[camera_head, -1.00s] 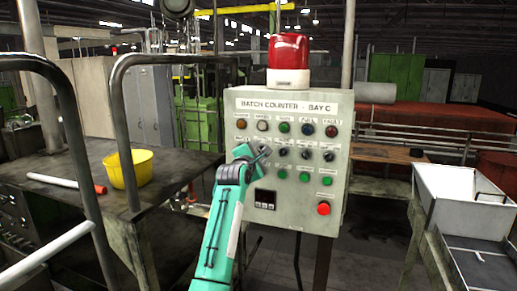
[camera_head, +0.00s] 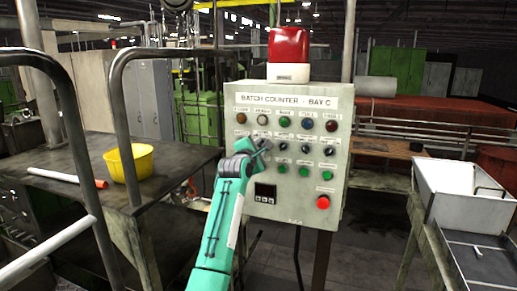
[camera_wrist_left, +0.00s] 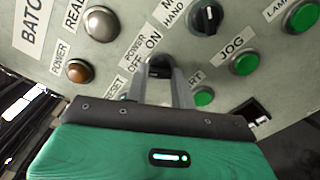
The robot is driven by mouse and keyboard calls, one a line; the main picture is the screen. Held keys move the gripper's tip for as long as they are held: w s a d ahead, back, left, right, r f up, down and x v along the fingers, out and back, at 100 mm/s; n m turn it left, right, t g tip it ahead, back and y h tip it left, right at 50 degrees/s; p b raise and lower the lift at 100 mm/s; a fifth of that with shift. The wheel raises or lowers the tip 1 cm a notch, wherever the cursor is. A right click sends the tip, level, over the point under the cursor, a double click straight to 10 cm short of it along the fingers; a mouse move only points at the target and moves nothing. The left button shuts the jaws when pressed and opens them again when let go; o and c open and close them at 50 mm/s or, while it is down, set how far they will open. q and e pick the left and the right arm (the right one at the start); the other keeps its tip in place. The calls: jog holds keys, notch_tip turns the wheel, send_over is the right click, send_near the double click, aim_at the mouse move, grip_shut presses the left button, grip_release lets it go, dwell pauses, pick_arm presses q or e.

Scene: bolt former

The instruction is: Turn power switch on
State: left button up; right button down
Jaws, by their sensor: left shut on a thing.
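The power switch (camera_wrist_left: 159,64) is a black rotary knob on the grey control panel (camera_head: 250,215), with a POWER OFF/ON label (camera_wrist_left: 140,54) beside it. My left gripper (camera_wrist_left: 158,80) is shut on this knob, one finger on each side. The fingers hide much of the knob, so I cannot tell which way it points. In the head view, my left gripper (camera_head: 263,147) reaches the left end of the panel's switch row. The power lamp (camera_wrist_left: 78,71) is brown-orange and looks unlit. My right gripper is not in view.
A black selector knob (camera_wrist_left: 207,17) and green buttons (camera_wrist_left: 244,64) sit close to the fingers. A red stop button (camera_head: 323,202) is lower right on the panel, a red beacon (camera_head: 288,47) on top. A yellow bowl (camera_head: 128,163) stands on the left table.

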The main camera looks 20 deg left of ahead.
pick_arm(q)
jog(key=shift+f, duration=0.1)
jog(key=m+b, duration=0.1)
jog(key=m, duration=0.2)
jog(key=m+b, duration=0.1)
jog(key=m, duration=0.2)
jog(key=shift+m, duration=0.4)
jog(key=m+b, duration=0.1)
jog(key=m, duration=0.3)
jog(key=shift+b, duration=0.35)
jog(key=shift+m, duration=0.3)
jog(key=o, duration=1)
